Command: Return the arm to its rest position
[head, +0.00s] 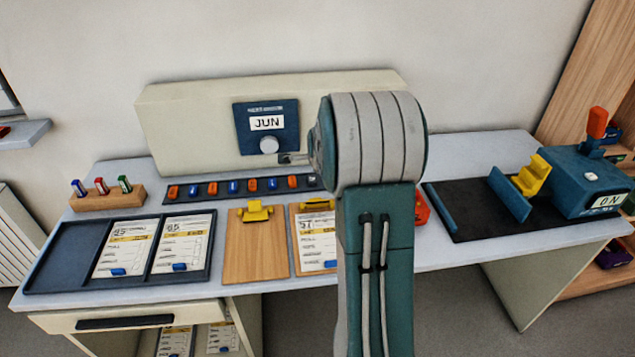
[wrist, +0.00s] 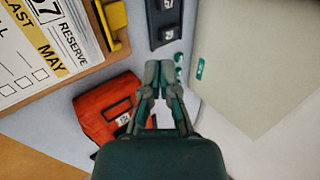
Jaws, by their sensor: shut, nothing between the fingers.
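My arm stands in front of the desk in the head view, its upper joint over the back of the desk. My gripper (wrist: 164,70) points away from the camera in the wrist view, with its fingertips together and nothing between them. In the head view, the small grey part of my gripper (head: 287,158) shows left of the arm joint, in front of the cream back panel (head: 190,115). The rest of it is hidden behind my arm. It appears clear of the things on the desk, but the exact gap cannot be told.
A red pouch (wrist: 92,112) lies near the gripper, mostly hidden by my arm in the head view. A clipboard (head: 318,270) with a card, a wooden board (head: 243,265), a dark tray (head: 62,262) and a blue machine (head: 560,172) stand on the desk (head: 455,150).

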